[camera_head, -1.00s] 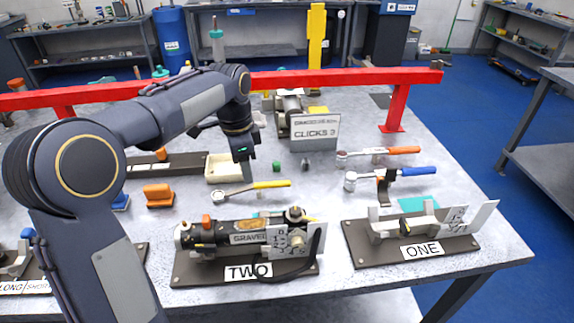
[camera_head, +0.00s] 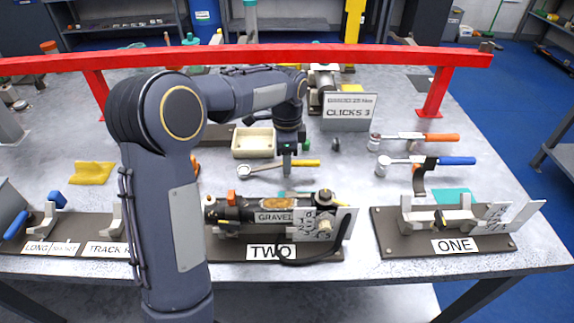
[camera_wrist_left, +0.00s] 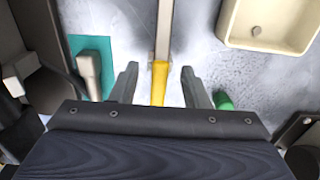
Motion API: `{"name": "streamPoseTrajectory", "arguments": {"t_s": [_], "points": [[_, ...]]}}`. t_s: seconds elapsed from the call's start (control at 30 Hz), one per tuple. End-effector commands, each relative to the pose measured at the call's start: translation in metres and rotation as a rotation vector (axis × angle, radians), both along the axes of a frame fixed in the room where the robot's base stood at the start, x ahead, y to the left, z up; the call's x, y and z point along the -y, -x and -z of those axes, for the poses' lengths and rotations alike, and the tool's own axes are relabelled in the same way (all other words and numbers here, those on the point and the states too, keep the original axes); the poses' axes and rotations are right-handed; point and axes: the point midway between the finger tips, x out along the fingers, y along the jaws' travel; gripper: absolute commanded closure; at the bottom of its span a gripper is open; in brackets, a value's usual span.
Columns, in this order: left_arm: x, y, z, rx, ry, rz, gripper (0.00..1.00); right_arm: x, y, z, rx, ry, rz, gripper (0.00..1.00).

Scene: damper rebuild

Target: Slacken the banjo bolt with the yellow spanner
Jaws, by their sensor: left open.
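The yellow spanner (camera_head: 306,163) lies on the table behind stand TWO, its metal ring end to the left. My left gripper (camera_head: 287,172) points down over its handle. In the left wrist view the open fingers (camera_wrist_left: 160,77) stand either side of the yellow handle (camera_wrist_left: 159,88), with gaps on both sides. Whether they are down at handle height I cannot tell. The damper (camera_head: 240,208) lies in stand TWO (camera_head: 228,249). A brass-coloured fitting (camera_head: 325,196) tops its right end, near the black hose; I cannot tell for sure that this is the banjo bolt. My right gripper is not in view.
A cream tray (camera_head: 254,143) stands behind the spanner. Orange-handled (camera_head: 428,137) and blue-handled (camera_head: 456,161) tools lie to the right. Stand ONE (camera_head: 390,240) is at front right. A red rail (camera_head: 200,58) crosses the back. A "CLICKS 3" sign (camera_head: 348,112) stands before it.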

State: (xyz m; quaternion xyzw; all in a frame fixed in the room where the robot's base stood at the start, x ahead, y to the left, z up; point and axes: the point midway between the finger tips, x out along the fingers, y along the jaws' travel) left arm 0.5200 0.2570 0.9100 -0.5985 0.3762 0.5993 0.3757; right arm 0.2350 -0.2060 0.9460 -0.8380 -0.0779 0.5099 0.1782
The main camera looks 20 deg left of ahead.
Motion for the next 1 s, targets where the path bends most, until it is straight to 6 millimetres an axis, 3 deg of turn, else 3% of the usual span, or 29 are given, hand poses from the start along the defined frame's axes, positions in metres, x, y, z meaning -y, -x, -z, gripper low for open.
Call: {"name": "streamPoseTrajectory", "arguments": {"t_s": [0.13, 0.47, 0.77, 0.87, 1.0], "points": [[0.0, 0.0, 0.0, 0.0, 0.0, -0.001, 0.58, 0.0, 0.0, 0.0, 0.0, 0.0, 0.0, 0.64], [0.0, 0.0, -0.001, 0.0, 0.0, 0.0, 1.0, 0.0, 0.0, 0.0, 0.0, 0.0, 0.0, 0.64], [0.0, 0.0, -0.002, 0.002, 0.0, 0.0, 1.0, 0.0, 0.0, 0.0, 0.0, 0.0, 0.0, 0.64], [0.0, -0.001, -0.012, 0.005, 0.001, 0.0, 1.0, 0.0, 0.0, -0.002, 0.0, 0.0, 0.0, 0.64], [0.001, -0.002, -0.038, 0.008, 0.001, 0.0, 1.0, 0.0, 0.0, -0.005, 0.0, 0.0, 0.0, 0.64]]}}
